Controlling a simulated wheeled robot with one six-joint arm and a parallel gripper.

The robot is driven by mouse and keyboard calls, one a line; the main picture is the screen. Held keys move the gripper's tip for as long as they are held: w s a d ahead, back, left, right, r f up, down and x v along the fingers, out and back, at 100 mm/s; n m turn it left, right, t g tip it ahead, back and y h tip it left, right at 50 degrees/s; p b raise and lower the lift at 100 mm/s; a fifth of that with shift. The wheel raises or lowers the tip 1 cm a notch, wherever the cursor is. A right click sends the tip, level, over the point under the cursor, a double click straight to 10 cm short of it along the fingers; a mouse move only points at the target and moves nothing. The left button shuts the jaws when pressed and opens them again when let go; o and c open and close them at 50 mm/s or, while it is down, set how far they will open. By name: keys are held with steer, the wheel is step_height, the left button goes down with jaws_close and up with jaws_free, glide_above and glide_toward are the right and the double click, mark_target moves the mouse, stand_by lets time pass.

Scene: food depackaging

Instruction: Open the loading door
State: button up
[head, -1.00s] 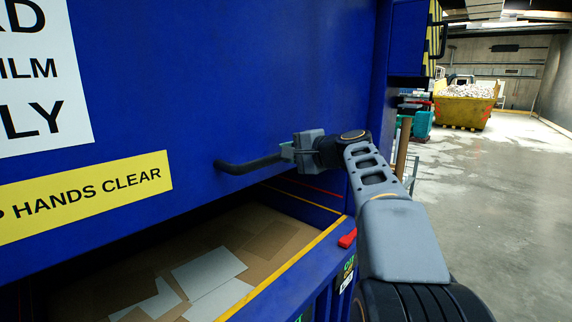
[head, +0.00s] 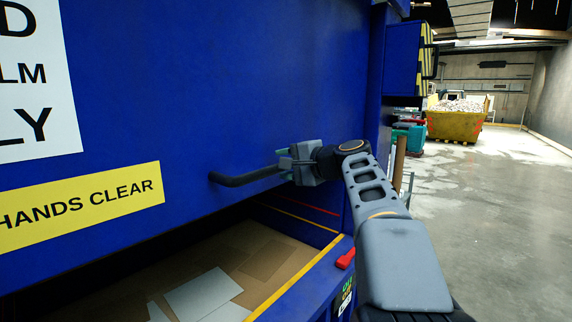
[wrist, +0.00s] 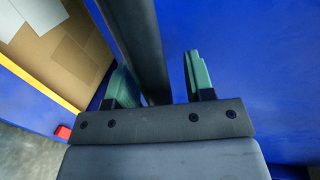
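The loading door is a large blue panel (head: 240,90), raised above an opening with cardboard inside (head: 225,255). A black bar handle (head: 232,180) sticks out near its lower edge. In the head view my gripper (head: 284,160) is at the handle's right end. In the wrist view the dark handle (wrist: 138,45) runs between the two green fingertips of my gripper (wrist: 160,80). It lies close to the left finger, with a clear blue gap to the right finger, so the gripper is open around the handle. Contact with the left finger cannot be told.
A yellow-edged sill (head: 300,275) and a red latch-like part (head: 346,259) lie below my arm. A blue box with a striped edge (head: 408,58) juts out at upper right. The concrete floor (head: 490,215) to the right is clear up to a yellow skip (head: 455,125).

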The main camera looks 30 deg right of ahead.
steer(key=shift+s, duration=0.1)
steer(key=b+v, duration=0.3)
steer(key=v, duration=1)
steer(key=shift+s, duration=0.3)
steer(key=shift+d, duration=0.1)
step_height(320, 180, down, 20)
steer(key=d+n+g+h, duration=0.1)
steer(key=g+h, duration=0.4)
steer(key=s+a+f+n+g, duration=0.1)
steer(key=s+a+f+n, duration=0.2)
steer(key=a+f+n, duration=0.1)
steer(key=s+a+f+n+g+h, duration=0.1)
steer(key=s+a+f+n+g, duration=0.1)
steer(key=a+f, duration=0.5)
steer(key=s+a+f+n+g, duration=0.1)
steer(key=s+a+f+n, duration=0.3)
steer(key=a+f+n, duration=0.2)
steer(key=shift+a+g, duration=0.4)
steer(key=shift+a, duration=0.45)
